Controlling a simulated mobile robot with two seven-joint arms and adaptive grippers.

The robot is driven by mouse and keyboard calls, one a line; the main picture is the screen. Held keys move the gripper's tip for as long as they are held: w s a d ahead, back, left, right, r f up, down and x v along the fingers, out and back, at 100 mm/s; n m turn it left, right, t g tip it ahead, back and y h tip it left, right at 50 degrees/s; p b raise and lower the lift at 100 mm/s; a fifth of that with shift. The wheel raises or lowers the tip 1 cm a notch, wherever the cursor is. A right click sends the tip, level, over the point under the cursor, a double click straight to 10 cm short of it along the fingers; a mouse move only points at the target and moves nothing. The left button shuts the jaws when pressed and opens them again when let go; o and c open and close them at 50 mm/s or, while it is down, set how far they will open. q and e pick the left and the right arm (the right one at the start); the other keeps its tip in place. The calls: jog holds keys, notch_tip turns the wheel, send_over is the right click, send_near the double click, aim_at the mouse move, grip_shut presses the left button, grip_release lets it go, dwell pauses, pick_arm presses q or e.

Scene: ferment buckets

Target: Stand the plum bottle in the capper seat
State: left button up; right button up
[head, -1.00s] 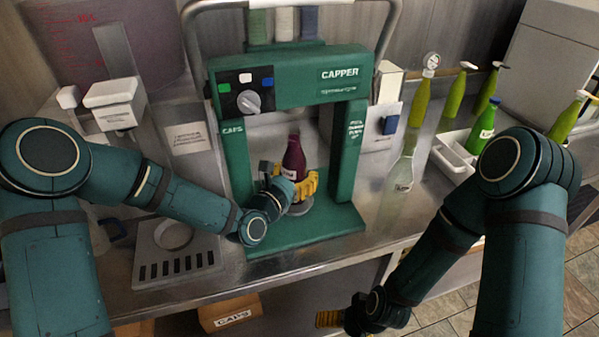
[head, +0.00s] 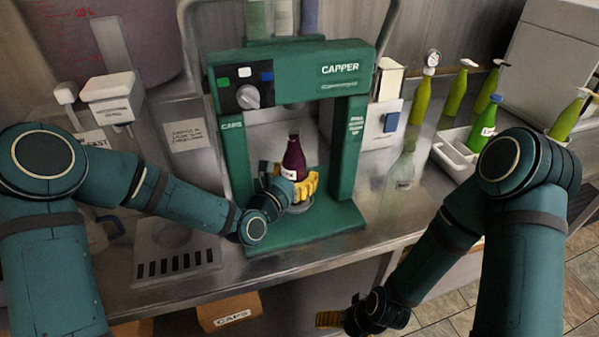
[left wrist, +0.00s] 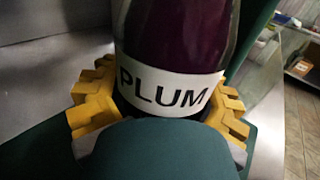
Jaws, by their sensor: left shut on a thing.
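The plum bottle (head: 294,158) is dark purple with a white label and stands upright inside the green capper (head: 290,82), over the round seat (head: 300,208) on its base. My left gripper (head: 304,186) is shut around the bottle's lower part. In the left wrist view the bottle (left wrist: 178,35) shows its PLUM label between the yellow fingers (left wrist: 160,105). The bottle's bottom is hidden by the gripper, so I cannot tell whether it touches the seat. My right gripper (head: 330,318) hangs low in front of the counter, away from the capper; its finger opening is unclear.
Several green bottles (head: 455,95) stand at the right, one in a white tray (head: 452,155). A CAPS box (head: 230,312) sits below the counter.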

pick_arm(q)
jog(key=shift+f, duration=0.15)
dwell(0.6)
jog(key=o, duration=1.3)
jog(key=shift+o, duration=1.2)
notch_tip(320, 180, up, 10)
jog(key=shift+r, duration=0.1)
jog(key=s+d, duration=0.4)
jog(key=s, duration=0.8)
jog(key=shift+s+r, duration=0.2)
jog(key=shift+r, duration=0.2)
